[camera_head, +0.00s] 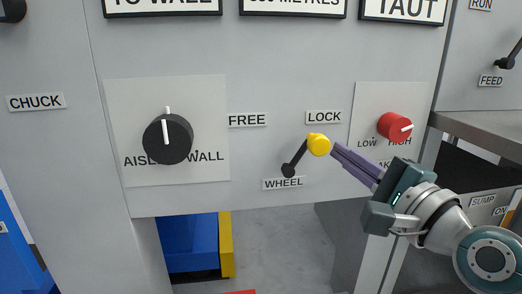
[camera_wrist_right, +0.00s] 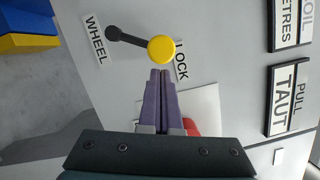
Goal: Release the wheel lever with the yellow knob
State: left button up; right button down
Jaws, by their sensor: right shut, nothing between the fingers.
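The wheel lever (camera_head: 294,158) is a short black arm with a yellow knob (camera_head: 318,145) at its upper right end. It pivots just above the WHEEL label (camera_head: 284,183) and leans toward the LOCK label (camera_head: 324,117); the FREE label (camera_head: 247,120) is up and left. My right gripper (camera_head: 336,149) is shut and empty, its purple fingertips close to the knob's right side. In the right wrist view the yellow knob (camera_wrist_right: 160,48) is just beyond the fingertips (camera_wrist_right: 160,72); I cannot tell whether they touch. My left gripper is not in view.
A black AISLE/WALL dial (camera_head: 167,139) is on the panel's left, and a red LOW/HIGH knob (camera_head: 394,127) is right of the lever, near my right gripper. A metal ledge (camera_head: 480,130) juts out at right. The panel between FREE and the lever is clear.

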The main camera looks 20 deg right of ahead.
jog(key=w+a+r+n+g+p, duration=0.2)
jog(key=a+n+p, duration=0.6)
jog(key=p, duration=0.8)
jog(key=shift+a+r+n+g+h+p, duration=0.35)
jog(key=shift+r+n, duration=0.55)
jog(key=shift+n, duration=0.7)
